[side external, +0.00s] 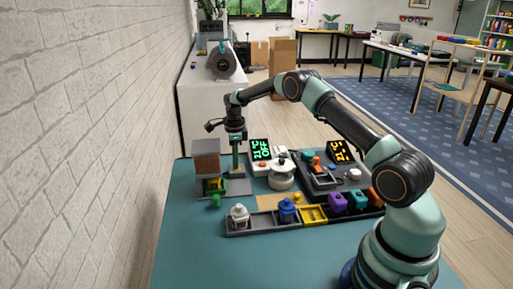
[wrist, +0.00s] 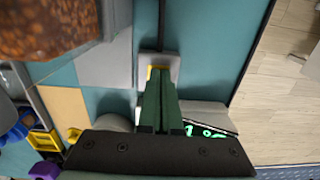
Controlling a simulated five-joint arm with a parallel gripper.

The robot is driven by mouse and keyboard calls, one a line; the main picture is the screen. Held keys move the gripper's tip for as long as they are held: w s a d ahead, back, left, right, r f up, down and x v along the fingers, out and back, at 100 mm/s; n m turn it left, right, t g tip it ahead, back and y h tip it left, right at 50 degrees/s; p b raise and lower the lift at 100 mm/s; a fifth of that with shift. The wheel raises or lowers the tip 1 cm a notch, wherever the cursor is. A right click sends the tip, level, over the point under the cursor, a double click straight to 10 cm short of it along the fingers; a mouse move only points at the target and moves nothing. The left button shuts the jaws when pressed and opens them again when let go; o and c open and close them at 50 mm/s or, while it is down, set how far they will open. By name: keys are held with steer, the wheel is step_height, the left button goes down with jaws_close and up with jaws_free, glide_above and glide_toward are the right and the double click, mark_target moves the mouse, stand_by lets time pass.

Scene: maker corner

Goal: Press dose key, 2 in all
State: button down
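My gripper (side external: 236,176) points straight down beside the dispenser with a brown-filled hopper (side external: 206,158). In the wrist view its two green fingers (wrist: 157,72) lie together with no clear gap, and nothing shows between them. Their tips are over a small light grey box (wrist: 173,62) with a dark cable. A yellow patch (wrist: 150,72), possibly the dose key, shows at the left of the tips and is mostly hidden by them. I cannot tell whether the tips touch it. The hopper with brown grains (wrist: 45,25) fills the wrist view's upper left.
A display with green digits (side external: 260,150) and a round white device (side external: 281,177) stand right of my gripper. A dark station with an orange-digit display (side external: 341,151) is farther right. A tray with several coloured items (side external: 265,221) lies in front. The table's front left is clear.

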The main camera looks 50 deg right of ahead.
steer(key=shift+s+a+f, duration=0.1)
steer(key=shift+s+f, duration=0.2)
steer(key=shift+f, duration=0.25)
step_height(320, 180, up, 15)
steer(key=shift+w, duration=0.3)
steer(key=shift+r, duration=0.1)
stand_by(2.3)
